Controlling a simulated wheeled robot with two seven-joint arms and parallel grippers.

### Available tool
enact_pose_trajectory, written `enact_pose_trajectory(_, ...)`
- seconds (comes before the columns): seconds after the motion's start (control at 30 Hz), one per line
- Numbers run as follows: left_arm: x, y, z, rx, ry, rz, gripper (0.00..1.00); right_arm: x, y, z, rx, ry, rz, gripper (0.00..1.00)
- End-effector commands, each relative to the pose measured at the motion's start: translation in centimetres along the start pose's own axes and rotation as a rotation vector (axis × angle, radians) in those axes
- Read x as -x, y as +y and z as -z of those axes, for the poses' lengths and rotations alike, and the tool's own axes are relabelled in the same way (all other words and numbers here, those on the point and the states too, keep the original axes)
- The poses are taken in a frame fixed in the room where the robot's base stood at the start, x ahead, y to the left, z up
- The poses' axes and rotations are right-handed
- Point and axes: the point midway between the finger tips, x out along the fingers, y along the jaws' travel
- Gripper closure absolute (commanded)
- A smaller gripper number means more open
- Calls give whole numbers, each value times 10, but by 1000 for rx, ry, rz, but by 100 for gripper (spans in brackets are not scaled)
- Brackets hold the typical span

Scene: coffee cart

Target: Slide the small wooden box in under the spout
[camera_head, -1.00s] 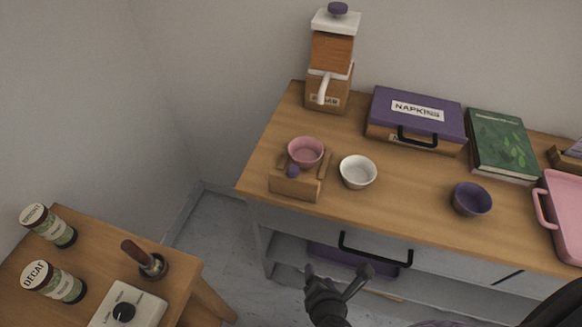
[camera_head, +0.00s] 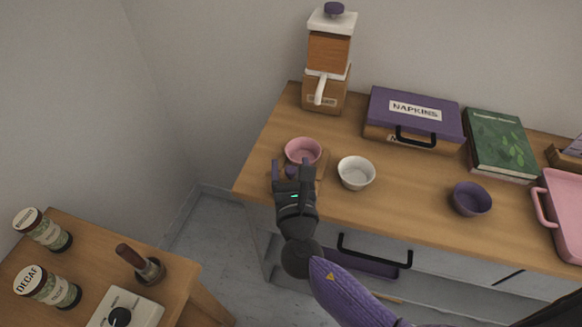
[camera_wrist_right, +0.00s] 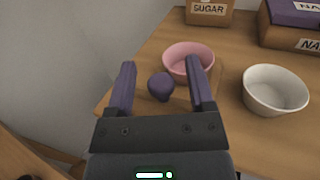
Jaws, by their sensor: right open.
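The small wooden box (camera_head: 323,168) stands near the left end of the counter, mostly hidden by my gripper in the head view. A pink bowl (camera_head: 303,151) sits in or on it. Its purple knob (camera_wrist_right: 161,87) faces me. My right gripper (camera_head: 291,167) is open at the box's front. In the right wrist view its fingers (camera_wrist_right: 160,78) stand on either side of the knob, with gaps showing on both sides. The white spout (camera_head: 321,90) sticks out from the sugar dispenser (camera_head: 330,50) behind the box. My left gripper is out of view.
A white bowl (camera_head: 356,173) stands close to the right of the box. A purple bowl (camera_head: 471,199), a napkin box (camera_head: 414,110), a green book (camera_head: 501,144) and a pink tray (camera_head: 562,215) are further right. The counter between box and dispenser looks clear.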

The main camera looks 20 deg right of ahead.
Motion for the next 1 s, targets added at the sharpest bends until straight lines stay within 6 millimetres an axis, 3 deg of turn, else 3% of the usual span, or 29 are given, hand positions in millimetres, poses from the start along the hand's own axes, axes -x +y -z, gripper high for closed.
enact_pose_trajectory(0.17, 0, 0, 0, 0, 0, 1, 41, 0, 0, 0, 0, 1, 0, 32)
enact_pose_trajectory(0.2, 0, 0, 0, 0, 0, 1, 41, 0, 0, 0, 0, 1, 0, 36)
enact_pose_trajectory(0.5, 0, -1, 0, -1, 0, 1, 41, 0, 0, 0, 0, 1, 0, 100)
enact_pose_trajectory(1.0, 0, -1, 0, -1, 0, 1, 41, 0, 0, 1, 0, 2, -1, 100)
